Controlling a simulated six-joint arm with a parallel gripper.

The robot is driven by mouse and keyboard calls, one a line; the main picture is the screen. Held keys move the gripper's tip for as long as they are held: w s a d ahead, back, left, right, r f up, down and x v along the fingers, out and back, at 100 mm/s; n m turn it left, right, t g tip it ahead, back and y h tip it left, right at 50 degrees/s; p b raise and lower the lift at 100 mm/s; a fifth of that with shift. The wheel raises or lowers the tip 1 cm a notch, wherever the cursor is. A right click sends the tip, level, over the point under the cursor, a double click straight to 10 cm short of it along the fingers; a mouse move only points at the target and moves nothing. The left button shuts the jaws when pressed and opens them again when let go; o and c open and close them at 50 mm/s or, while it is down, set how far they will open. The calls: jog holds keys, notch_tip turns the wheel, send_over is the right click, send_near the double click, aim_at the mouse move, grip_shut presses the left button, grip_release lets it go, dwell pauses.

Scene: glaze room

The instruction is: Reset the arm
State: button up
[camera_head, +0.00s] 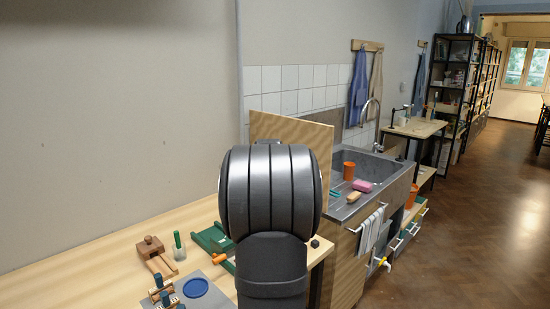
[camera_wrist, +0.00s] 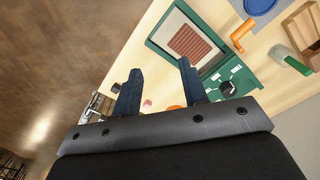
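My gripper (camera_wrist: 158,67) shows in the wrist view with its two dark fingers spread apart. I see nothing held between them. Beyond the fingers lie the worktop edge and a green framed device (camera_wrist: 160,38) with a reddish-brown ribbed panel. In the head view my dark arm stands upright in the middle and hides my gripper. The green device (camera_head: 208,240) shows partly there, left of my arm on the pale wooden worktop (camera_head: 80,262).
A blue disc (camera_head: 195,288), wooden tools (camera_head: 152,250) and a green-handled tool (camera_head: 178,243) are left of my arm. Behind it stands an upright wooden board (camera_head: 310,135). The floor at right is clear.

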jog(key=shift+w+a+f, duration=0.1)
dwell(0.3)
jog(key=s+a, duration=0.4)
jog(key=s, duration=0.4)
jog(key=s+a+m, duration=0.1)
jog(key=s+a, duration=0.3)
jog(key=s, duration=0.4)
jog(key=shift+a+f+m, duration=0.3)
jog(key=shift+a+f, duration=0.1)
jog(key=shift+f, duration=0.05)
